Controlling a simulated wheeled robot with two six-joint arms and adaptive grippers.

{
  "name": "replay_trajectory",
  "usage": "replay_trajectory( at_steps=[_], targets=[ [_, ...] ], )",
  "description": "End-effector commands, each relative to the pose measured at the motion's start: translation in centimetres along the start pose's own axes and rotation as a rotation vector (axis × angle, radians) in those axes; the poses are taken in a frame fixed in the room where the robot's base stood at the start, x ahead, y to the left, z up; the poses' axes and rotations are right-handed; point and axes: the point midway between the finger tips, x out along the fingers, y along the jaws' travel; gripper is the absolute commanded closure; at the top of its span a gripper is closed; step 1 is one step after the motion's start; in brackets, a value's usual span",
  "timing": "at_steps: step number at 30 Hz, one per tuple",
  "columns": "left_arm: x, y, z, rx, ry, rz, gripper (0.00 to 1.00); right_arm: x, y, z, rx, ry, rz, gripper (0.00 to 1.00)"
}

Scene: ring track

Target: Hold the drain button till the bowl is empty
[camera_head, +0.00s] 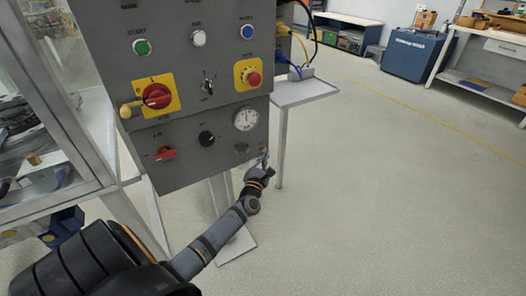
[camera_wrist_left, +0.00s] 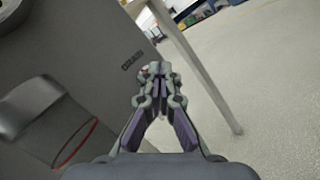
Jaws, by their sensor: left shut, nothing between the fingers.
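A grey control panel (camera_head: 190,100) stands in front of me. My left gripper (camera_head: 263,160) is at its lower right corner, fingers pointing at the panel face. In the left wrist view the gripper's fingertips (camera_wrist_left: 157,70) are together and empty, just beside the DRAIN label (camera_wrist_left: 132,60). A small red spot (camera_wrist_left: 143,72) shows by the tips; the button itself is mostly hidden, and I cannot tell if it is pressed. My right gripper is out of view.
The panel carries a gauge (camera_head: 246,118), a red rotary switch (camera_head: 157,96), a red lever (camera_head: 165,154) and an emergency stop (camera_head: 253,78). A small side shelf (camera_head: 305,92) on a leg stands right of the panel. The floor to the right is clear.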

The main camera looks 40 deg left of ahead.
Motion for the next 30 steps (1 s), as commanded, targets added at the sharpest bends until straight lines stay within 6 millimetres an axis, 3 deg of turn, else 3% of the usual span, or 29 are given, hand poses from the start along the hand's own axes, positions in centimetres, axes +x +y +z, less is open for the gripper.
replay_trajectory(
  at_steps=[23,30],
  targets=[
    [-1.2,-0.9,0.9,0.000,0.000,0.000,1.00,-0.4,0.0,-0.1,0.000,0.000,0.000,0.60],
    [-2.6,-1.9,1.9,-0.003,0.001,-0.001,1.00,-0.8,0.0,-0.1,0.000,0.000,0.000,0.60]
  ],
)
